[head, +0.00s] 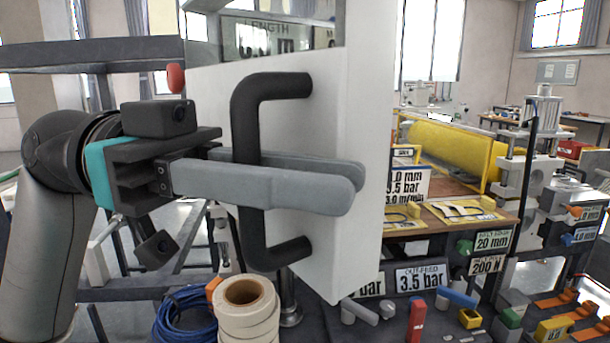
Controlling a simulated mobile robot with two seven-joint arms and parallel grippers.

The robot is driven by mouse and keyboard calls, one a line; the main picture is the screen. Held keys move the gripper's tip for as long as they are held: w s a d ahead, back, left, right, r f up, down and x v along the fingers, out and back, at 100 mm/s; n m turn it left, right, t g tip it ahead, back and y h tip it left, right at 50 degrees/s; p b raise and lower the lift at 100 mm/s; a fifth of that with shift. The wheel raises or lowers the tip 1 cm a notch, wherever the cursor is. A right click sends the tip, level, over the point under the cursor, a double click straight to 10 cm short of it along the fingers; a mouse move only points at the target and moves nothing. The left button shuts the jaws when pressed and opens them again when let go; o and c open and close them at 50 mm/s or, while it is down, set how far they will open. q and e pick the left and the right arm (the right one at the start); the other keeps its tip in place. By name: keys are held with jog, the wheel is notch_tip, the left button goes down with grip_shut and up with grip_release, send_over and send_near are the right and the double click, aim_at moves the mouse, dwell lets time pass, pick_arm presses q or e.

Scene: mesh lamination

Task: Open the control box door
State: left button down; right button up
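The control box (367,140) is white and stands tall in the middle of the head view. Its door (295,225) faces me and carries a black C-shaped handle (246,115) with an upright bar. My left gripper (350,183) reaches in from the left at mid-height of the handle. One grey finger passes in front of the bar and the other behind it, closed close around it. The fingertips extend past the bar to the right. The front finger hides the middle of the bar. I cannot tell whether the door stands ajar. My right gripper is out of view.
A stack of cream tape rolls (245,312) and a blue cable coil (186,318) sit below the door. A dark bench with labels, levers and a red-handled part (416,320) lies at lower right. A yellow roller (445,150) is behind. A red knob (176,78) is near my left wrist.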

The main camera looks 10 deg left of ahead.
pick_arm(q)
jog(key=shift+a+f, duration=0.15)
jog(key=shift+f, duration=0.05)
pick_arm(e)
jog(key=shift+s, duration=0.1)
